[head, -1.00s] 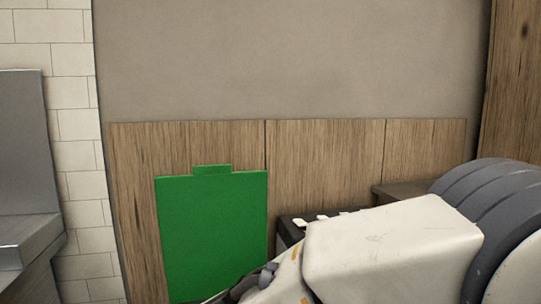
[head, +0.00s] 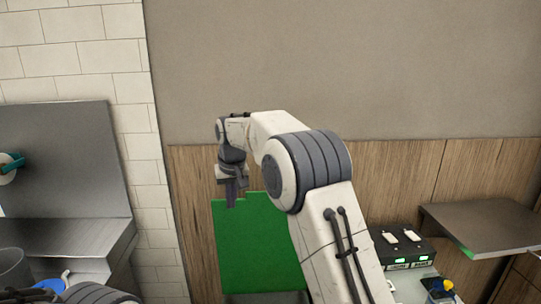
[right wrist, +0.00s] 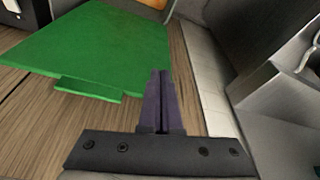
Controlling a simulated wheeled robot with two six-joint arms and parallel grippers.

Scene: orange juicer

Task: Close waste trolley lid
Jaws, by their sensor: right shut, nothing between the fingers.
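The green waste trolley lid (head: 255,250) stands raised, close to upright, in front of the wood-panelled wall, with a small tab on its top edge. In the right wrist view the lid (right wrist: 100,38) fills the upper left, with its tab (right wrist: 88,88) toward me. My right gripper (head: 231,204) points down at the lid's top left corner; I cannot tell whether it touches. Its dark fingers (right wrist: 161,78) are together and hold nothing, beside the lid's edge. My right forearm hides part of the lid's right side. The trolley body is not clearly visible. My left gripper is out of view.
A metal counter (head: 75,235) with a tall back panel stands at the left. A black device with green displays (head: 405,250) and a metal shelf (head: 485,228) are at the right. The wall space above the lid is clear.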

